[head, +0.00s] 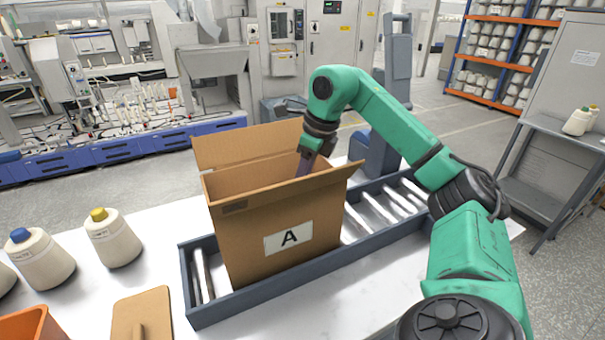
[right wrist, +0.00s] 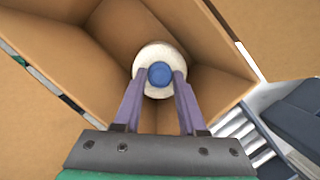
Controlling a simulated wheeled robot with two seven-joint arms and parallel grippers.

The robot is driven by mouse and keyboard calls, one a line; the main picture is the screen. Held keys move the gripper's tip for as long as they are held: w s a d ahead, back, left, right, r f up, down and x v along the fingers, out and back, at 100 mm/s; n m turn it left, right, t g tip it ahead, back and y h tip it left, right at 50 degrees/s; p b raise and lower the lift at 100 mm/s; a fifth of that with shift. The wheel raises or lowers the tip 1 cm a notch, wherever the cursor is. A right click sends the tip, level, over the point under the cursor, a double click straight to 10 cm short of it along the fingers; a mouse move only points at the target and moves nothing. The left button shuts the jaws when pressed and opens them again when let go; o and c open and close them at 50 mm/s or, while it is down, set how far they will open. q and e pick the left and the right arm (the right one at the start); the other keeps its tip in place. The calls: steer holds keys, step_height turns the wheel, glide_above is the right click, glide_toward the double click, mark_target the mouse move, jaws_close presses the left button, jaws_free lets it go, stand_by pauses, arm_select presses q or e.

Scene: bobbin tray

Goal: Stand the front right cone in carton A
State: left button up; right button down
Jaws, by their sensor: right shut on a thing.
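Carton A (head: 235,228) is an open brown box with a white label reading "A", standing on the roller track in the head view. My right gripper (head: 304,168) reaches down into the carton from above, and its fingertips are hidden behind the carton's wall there. In the right wrist view my right gripper (right wrist: 160,82) is shut on a white cone (right wrist: 150,55) with a blue top, inside the carton's walls (right wrist: 115,35). Whether the cone touches the carton floor cannot be told. My left gripper is not in view.
Cones with a blue top (head: 42,262) and a yellow top (head: 113,240) stand on the white table at left. A brown board with a handle (head: 142,312) and an orange bin (head: 32,325) are at the front left. The roller track (head: 375,212) is free right of the carton.

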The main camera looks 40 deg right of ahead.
steer(key=shift+c, duration=2)
jaws_free()
steer(key=p+v, duration=0.7)
steer(key=v, duration=0.7)
steer(key=shift+s+r, duration=0.15)
steer(key=shift+r, duration=0.1)
